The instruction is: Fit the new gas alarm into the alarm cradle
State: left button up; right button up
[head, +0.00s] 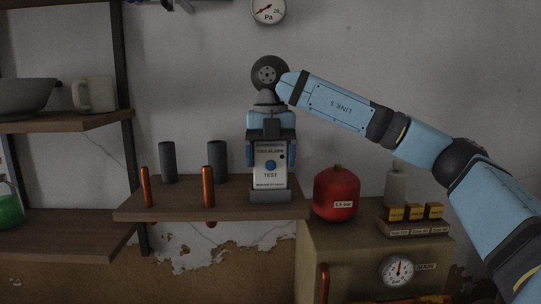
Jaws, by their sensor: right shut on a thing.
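The gas alarm (271,178) is a pale upright box with a blue button marked TEST and a dark top. My right gripper (270,160) comes down from above and is shut on it, a finger at each side. The alarm stands right over the alarm cradle (270,197), a low dark grey block on the wooden shelf (228,205). The alarm's lower edge meets the cradle's top edge in the picture. I cannot tell whether it is seated inside. My left gripper is not in view.
Two dark cylinders (217,155) and two copper posts (208,187) stand on the shelf left of the cradle. A red round vessel (336,193) stands close to its right. Small yellow blocks (415,212) sit further right. A bowl (25,95) and mug (94,94) are upper left.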

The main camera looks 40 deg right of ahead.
jog(key=shift+f+b, duration=0.55)
jog(key=shift+f, duration=0.4)
dwell(0.5)
dwell(0.6)
jog(key=o, duration=1.3)
jog(key=shift+r, duration=0.15)
jog(key=shift+r+p, duration=1.1)
jog(key=shift+r, duration=0.4)
jog(key=shift+r+p, duration=0.35)
jog(key=shift+r, duration=1)
